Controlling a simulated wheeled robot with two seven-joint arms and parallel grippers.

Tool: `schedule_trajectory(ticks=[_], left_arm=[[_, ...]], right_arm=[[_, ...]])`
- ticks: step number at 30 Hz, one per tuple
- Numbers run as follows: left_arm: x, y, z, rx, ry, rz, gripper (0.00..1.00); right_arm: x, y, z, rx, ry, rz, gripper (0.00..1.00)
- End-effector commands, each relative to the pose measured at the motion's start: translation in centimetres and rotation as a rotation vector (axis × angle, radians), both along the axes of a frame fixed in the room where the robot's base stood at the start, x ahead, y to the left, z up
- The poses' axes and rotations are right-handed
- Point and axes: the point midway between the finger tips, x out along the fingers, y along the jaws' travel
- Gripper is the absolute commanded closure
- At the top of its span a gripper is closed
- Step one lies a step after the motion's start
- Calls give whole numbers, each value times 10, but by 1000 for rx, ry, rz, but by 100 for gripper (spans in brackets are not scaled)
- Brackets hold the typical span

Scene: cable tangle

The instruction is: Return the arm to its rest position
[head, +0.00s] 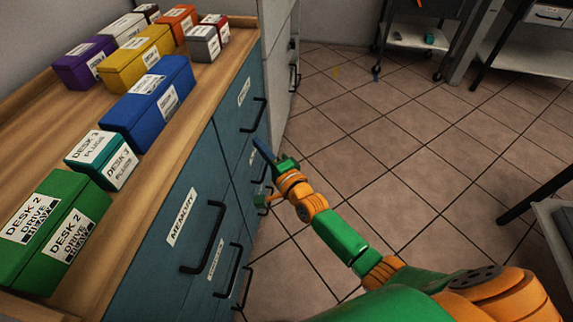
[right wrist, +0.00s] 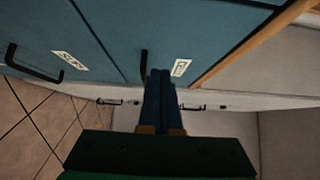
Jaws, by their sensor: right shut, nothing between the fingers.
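My right arm, green and orange, reaches from the lower right in the head view. Its gripper (head: 264,150) is in front of the blue drawer cabinet (head: 175,262), close to the drawer handles. In the right wrist view the two dark blue fingers (right wrist: 158,90) lie together, shut with nothing between them. The fingertips overlap a black drawer handle in that view; I cannot tell whether they touch it. The drawers that show look closed. My left gripper is not in view.
Labelled boxes, such as the green one (head: 45,240) and the blue one (head: 148,100), stand on the wooden top (head: 190,118). Black handles (head: 206,240) stick out from the drawers. The tiled floor (head: 390,170) is open to the right. A wheeled cart (head: 415,38) stands at the back.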

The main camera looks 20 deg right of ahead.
Motion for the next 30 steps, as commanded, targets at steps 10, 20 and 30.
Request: schedule_trajectory(ticks=[10, 20, 30], left_arm=[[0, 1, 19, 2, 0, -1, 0], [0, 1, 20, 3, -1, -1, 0], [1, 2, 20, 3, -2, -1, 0]], right_arm=[[-61, -15, 2, -2, 3, 1, 100], [-82, -20, -4, -17, 9, -1, 100], [-214, -50, -247, -943, 541, 285, 100]])
